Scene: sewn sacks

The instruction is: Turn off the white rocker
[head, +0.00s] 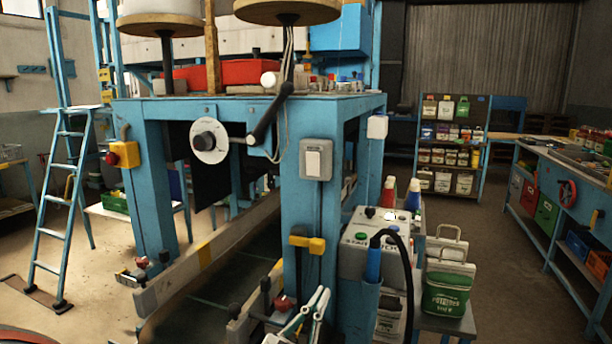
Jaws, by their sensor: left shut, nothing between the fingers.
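The white rocker (313,163) is a pale upright plate on a grey switch box (317,146). The box is fixed to the front of the blue machine post, and dark lettering above the rocker is too small to read. I cannot tell which way the rocker is tilted. My left gripper (321,293) shows at the bottom edge, in front of the foot of the post. Its pale fingers point up and are shut and empty, well below the rocker and apart from it. My right gripper is not in view.
A yellow clamp (308,243) juts from the post between the gripper and the rocker. A black lever (270,115) and round dial (209,140) are left of the box.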

